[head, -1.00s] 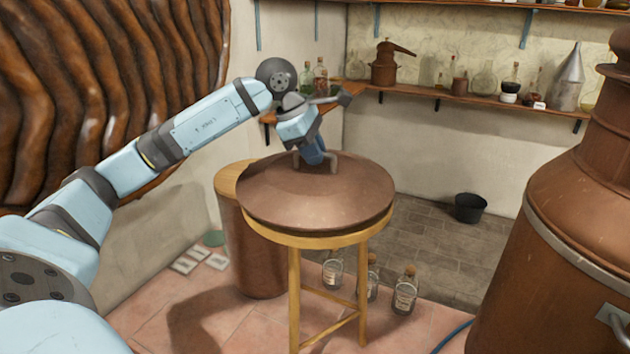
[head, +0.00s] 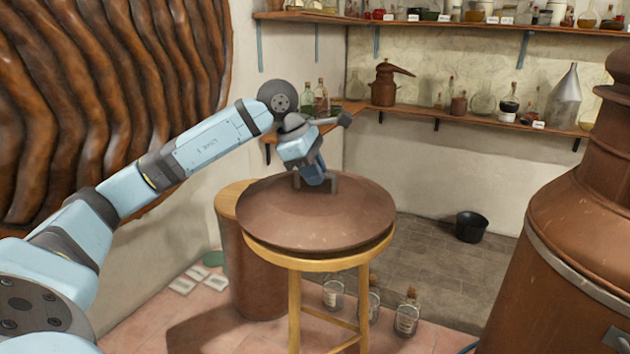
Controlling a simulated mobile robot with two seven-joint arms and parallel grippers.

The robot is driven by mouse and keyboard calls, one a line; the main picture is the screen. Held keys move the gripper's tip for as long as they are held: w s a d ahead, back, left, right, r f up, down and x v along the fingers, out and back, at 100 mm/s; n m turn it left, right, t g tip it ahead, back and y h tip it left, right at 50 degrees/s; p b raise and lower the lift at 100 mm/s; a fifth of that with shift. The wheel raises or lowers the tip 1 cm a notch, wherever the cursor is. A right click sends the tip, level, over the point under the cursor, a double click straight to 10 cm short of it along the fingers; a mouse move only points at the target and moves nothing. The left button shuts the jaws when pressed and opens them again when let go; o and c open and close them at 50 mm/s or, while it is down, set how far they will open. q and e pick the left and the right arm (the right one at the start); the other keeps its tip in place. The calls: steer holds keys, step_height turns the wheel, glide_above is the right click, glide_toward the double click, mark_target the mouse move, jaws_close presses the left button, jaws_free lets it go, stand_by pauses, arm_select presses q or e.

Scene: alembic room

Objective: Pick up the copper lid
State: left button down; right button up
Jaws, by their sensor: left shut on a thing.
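The copper lid (head: 310,217) is a wide, shallow brown dome with a small bracket handle (head: 334,183) on top. It is at the wooden stool (head: 325,261), over its round top; I cannot tell whether a small gap lies between them. My left gripper (head: 316,181) comes down from above and is shut on the lid's handle. Its fingers hide the middle of the handle. My right gripper is not in view.
A large copper still (head: 575,215) stands close on the right. A copper barrel (head: 257,270) with a wooden top is behind the stool at left. Glass bottles (head: 407,312) stand on the floor by the stool. A black bucket (head: 471,227) is farther back, with clear floor around it.

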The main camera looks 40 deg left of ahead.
arm_select(q)
step_height(320, 180, up, 20)
steer(key=shift+p, duration=0.3)
steer(key=shift+f, duration=0.1)
steer(key=c, duration=1.7)
jaws_free()
jaws_close()
stand_by(0.3)
